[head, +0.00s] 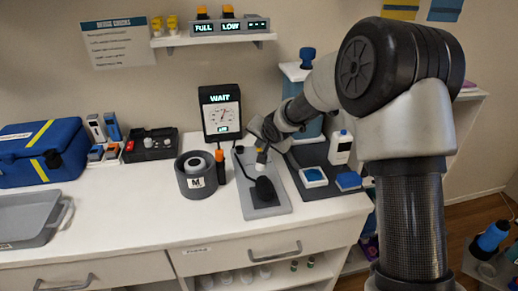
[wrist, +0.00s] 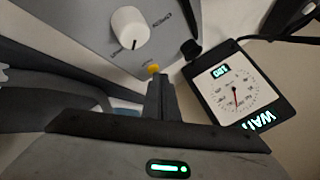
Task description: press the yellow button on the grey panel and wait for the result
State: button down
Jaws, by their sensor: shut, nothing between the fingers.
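The grey panel (head: 250,207) lies on the white counter, with a white knob (wrist: 129,28) and a black bulb (head: 264,190) on it. The small yellow button (wrist: 154,69) shows in the wrist view beside the knob. My gripper (wrist: 158,79) is shut and empty, its fingertips right at the button; I cannot tell whether they touch it. In the head view my wrist hides part of the panel's far end. The black gauge unit (head: 204,100) stands behind the panel, its screen reading WAIT, with a red needle on a white dial.
A dark round holder (head: 196,186) and an orange-tipped item (head: 220,165) stand left of the panel. A dark tray (head: 352,182) with blue and white items is at the right. A blue case (head: 45,150) and grey tray (head: 30,220) are far left. The counter's front middle is clear.

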dwell(0.3)
jog(key=shift+r+p, duration=0.65)
jog(key=shift+r, duration=0.15)
jog(key=shift+r, duration=0.15)
jog(key=shift+r+p, duration=1.95)
jog(key=shift+r, duration=0.45)
